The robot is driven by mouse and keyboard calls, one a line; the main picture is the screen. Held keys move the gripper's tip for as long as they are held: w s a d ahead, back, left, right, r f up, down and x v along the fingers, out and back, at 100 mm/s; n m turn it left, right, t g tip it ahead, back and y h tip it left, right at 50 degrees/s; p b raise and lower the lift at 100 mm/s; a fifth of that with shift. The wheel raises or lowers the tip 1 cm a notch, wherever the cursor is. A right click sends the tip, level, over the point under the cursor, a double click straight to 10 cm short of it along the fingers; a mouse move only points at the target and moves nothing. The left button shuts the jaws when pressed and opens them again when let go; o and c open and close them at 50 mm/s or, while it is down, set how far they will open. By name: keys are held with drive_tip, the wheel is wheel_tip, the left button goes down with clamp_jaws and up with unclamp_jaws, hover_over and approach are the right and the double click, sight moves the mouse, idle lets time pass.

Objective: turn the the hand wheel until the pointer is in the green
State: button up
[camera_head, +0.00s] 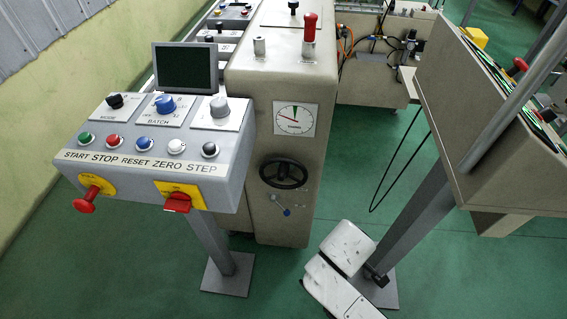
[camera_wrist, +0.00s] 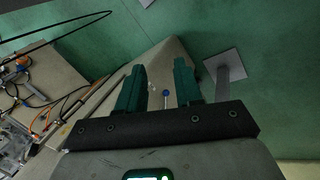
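The black hand wheel (camera_head: 283,173) is on the front of the beige machine, below a white round dial (camera_head: 295,119). A small lever with a blue knob (camera_head: 286,212) sits below the wheel. In the wrist view, my gripper (camera_wrist: 157,82) is open and empty, with two teal fingers apart. The blue knob shows between and beyond the fingers (camera_wrist: 166,93). I cannot make out the wheel in the wrist view.
A grey control panel (camera_head: 150,160) with buttons, knobs and a red switch stands left of the wheel. A beige cabinet (camera_head: 490,150) on a slanted post stands right. A black cable loop (camera_head: 400,150) hangs between. Green floor (camera_head: 340,190) is open before the machine.

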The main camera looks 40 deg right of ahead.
drive_tip(key=shift+o, duration=1.4)
drive_tip(key=w+d+n+h, duration=0.1)
drive_tip(key=h, duration=0.1)
drive_tip(key=w+d+r+n+h, duration=0.1)
drive_tip(key=w+d+n+h, duration=0.1)
drive_tip(key=shift+w+d+n+t, duration=0.15)
drive_tip(key=shift+w+n+t, duration=0.1)
drive_tip(key=shift+n+t, duration=0.05)
drive_tip(key=n+t+h+p, duration=0.2)
drive_tip(key=n+t+h, duration=0.6)
drive_tip(key=n, duration=1.1)
approach(281, 180)
drive_tip(key=d+t+y, duration=0.2)
drive_tip(key=shift+m, duration=0.3)
drive_tip(key=x, duration=1)
drive_tip(key=shift+d+r, duration=0.15)
drive_tip(key=shift+r, duration=0.15)
clamp_jaws()
